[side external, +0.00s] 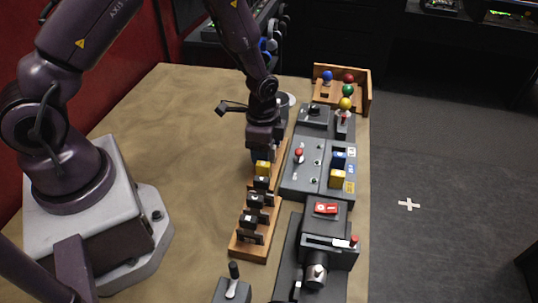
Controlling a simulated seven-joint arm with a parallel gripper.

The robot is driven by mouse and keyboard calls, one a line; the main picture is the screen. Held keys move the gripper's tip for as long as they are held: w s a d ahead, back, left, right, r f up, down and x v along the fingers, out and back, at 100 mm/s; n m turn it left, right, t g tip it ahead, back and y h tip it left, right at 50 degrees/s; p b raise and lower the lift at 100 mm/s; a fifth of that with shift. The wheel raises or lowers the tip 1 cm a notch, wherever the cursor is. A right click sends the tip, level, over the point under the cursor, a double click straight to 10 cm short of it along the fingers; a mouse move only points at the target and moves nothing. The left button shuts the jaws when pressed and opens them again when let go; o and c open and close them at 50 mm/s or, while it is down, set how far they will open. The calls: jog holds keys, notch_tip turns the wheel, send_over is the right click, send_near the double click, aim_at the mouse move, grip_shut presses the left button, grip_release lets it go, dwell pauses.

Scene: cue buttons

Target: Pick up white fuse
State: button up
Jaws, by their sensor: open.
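A wooden rack (240,246) runs along the table beside the grey panels and holds a row of fuses. A yellow fuse (263,168) stands near its far part, with several dark pieces (255,201) nearer the camera. My gripper (264,155) points down over the far part of the rack, just behind the yellow fuse. Its jaws are open, though the fingertips are small and partly hidden. I cannot make out a white fuse; the gripper covers part of the rack.
A grey panel (307,177) right of the rack carries a red-topped lever, a blue fuse (339,160) and another yellow fuse (337,179). A dark machine with a red switch (326,208) stands nearer. A wooden box (364,91) with coloured balls is behind.

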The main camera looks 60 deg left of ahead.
jog(key=shift+f, duration=0.25)
grip_shut()
jog(key=shift+r, duration=0.15)
jog(key=shift+r, duration=0.6)
jog(key=s+r, duration=1.1)
jog(key=s, duration=0.3)
jog(key=shift+d+r, duration=0.25)
jog(key=shift+r, duration=0.05)
